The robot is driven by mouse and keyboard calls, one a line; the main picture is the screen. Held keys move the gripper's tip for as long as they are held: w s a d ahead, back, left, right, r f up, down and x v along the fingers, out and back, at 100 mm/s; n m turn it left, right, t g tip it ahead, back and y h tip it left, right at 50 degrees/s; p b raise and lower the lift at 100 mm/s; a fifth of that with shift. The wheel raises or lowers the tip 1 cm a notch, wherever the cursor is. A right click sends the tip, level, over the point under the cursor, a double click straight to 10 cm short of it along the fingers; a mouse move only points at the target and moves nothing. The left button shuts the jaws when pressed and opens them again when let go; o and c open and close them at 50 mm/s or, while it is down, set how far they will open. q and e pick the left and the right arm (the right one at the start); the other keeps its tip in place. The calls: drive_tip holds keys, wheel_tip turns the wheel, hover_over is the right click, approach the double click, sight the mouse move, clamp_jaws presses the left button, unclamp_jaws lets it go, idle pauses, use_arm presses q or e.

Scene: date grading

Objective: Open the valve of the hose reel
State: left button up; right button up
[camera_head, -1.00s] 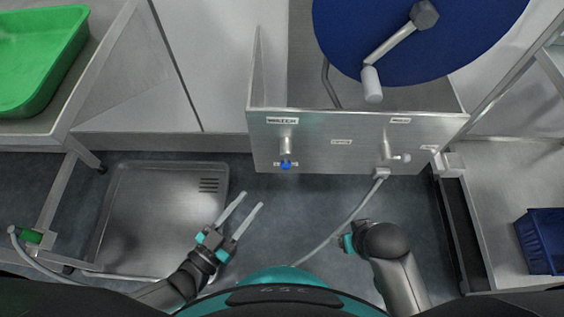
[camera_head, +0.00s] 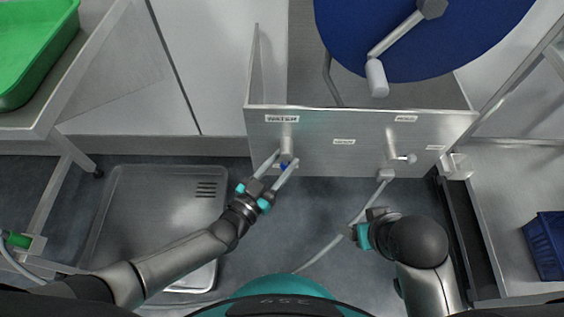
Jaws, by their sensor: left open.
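The hose reel (camera_head: 420,45) is a large blue disc with a grey crank and handle, at the top of the head view. Below it stands a steel panel (camera_head: 345,158) with small labels.
A second fitting with a small lever (camera_head: 406,159) sits on the panel's right, with a grey hose (camera_head: 335,240) running down from it. A metal floor tray (camera_head: 150,215) lies left. A green tray (camera_head: 35,60) and a blue crate (camera_head: 547,245) stand at the sides.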

use_arm(q)
clamp_jaws()
idle(0.3)
idle(1.1)
